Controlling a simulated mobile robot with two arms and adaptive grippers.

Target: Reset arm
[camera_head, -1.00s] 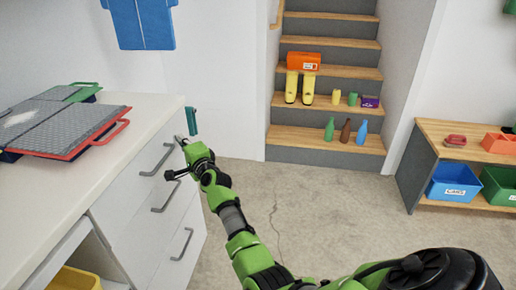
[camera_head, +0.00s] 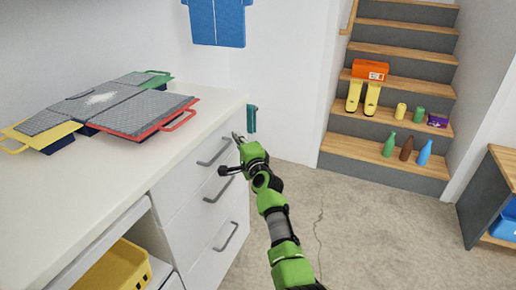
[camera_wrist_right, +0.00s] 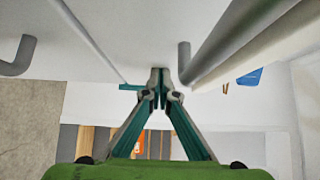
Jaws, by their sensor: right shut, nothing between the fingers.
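My right arm is green and black and reaches up from the bottom in the head view. Its gripper (camera_head: 238,138) is in front of the white drawer unit (camera_head: 185,170), close to the top drawer's grey handle (camera_head: 215,152). In the right wrist view the gripper (camera_wrist_right: 160,78) has its teal fingers together at the tips with nothing between them. Handle bars (camera_wrist_right: 240,45) show to its right there, and another handle end (camera_wrist_right: 18,58) to its left. I cannot tell whether the fingers touch the drawer front. My left gripper is not in view.
On the counter (camera_head: 190,90) lie grey-lidded trays with yellow, red and green handles (camera_head: 178,122). A yellow bin (camera_head: 118,268) sits in the open lower space. Stairs (camera_head: 400,160) with bottles and boots stand at the back right. The concrete floor (camera_head: 370,235) is clear.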

